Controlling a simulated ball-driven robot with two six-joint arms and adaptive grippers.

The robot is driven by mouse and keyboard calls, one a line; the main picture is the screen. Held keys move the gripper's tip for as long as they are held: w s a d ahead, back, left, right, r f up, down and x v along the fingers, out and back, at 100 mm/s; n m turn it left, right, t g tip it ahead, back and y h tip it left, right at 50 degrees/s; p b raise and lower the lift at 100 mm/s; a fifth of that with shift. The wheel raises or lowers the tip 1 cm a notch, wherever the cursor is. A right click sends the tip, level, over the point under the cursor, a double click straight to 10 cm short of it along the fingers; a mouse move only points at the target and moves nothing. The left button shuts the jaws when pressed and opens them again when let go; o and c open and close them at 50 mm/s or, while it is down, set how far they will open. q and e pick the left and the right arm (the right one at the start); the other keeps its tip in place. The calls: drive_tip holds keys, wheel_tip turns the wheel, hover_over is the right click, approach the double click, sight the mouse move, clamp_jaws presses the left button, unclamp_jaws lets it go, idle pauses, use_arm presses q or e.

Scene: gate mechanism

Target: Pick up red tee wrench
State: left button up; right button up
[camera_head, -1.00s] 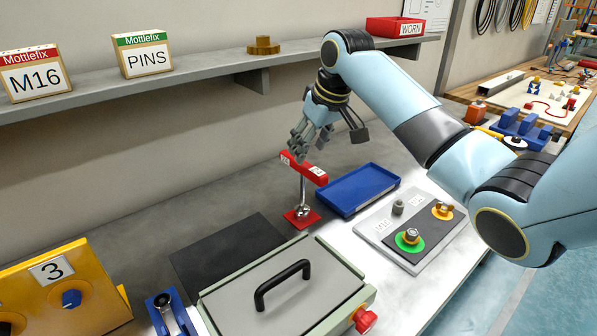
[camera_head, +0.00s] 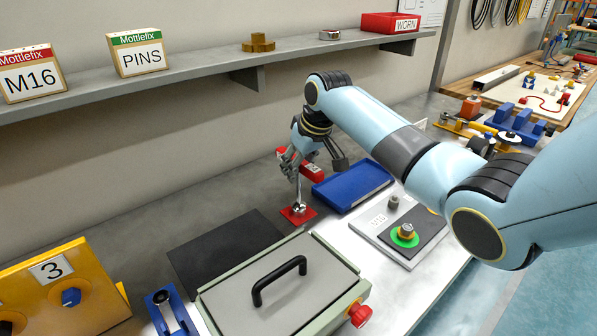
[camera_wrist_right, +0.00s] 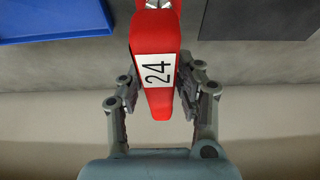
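The red tee wrench (camera_head: 313,171) stands upright on a small red base (camera_head: 298,215), its red crossbar at the top of a metal shaft. In the right wrist view, the crossbar (camera_wrist_right: 155,35) carries a white label reading 24. My left gripper is not in view.
A blue tray (camera_head: 352,187) lies just right of the wrench. A dark mat (camera_head: 225,248) and a lidded box with a black handle (camera_head: 280,283) are in front. A grey plate with a green ring (camera_head: 405,237) is at right. A shelf (camera_head: 200,84) runs above along the wall.

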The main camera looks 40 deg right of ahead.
clamp_jaws()
drive_tip(key=shift+w+r, duration=0.1)
